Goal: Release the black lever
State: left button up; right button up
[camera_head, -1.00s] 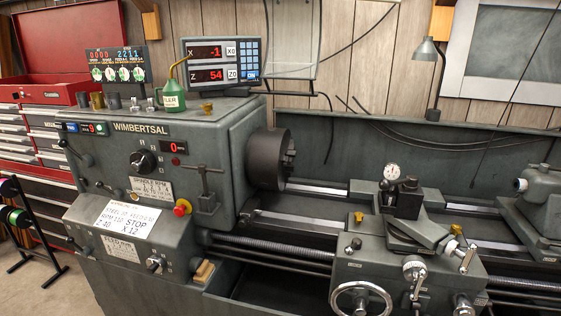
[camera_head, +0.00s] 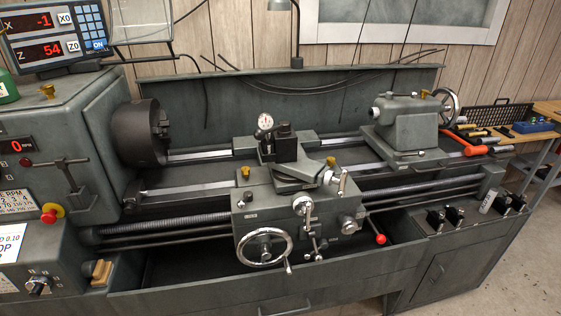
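A grey metal lathe fills the view. On its headstock front is a dark T-shaped handle (camera_head: 65,170). The carriage (camera_head: 270,212) carries a silver handwheel (camera_head: 263,248) and small silver handles (camera_head: 303,206). A lever with a red ball knob (camera_head: 380,239) sticks out low at the carriage's right. The tailstock (camera_head: 405,122) stands at the right with its own handwheel (camera_head: 445,107) and an orange-red handle (camera_head: 474,150) nearby. I cannot tell which part is the black lever. Neither of my grippers is in view.
The dark chuck (camera_head: 140,132) is empty. A red stop button (camera_head: 50,215) is below the T-shaped handle. Several dark tool holders (camera_head: 450,217) sit on the right cabinet top. A bench (camera_head: 548,108) stands at the far right, with bare floor in front of it.

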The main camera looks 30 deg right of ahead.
aim_at(284, 125)
jog(key=u, duration=1.1)
jog(key=i, duration=0.7)
jog(key=z, duration=1)
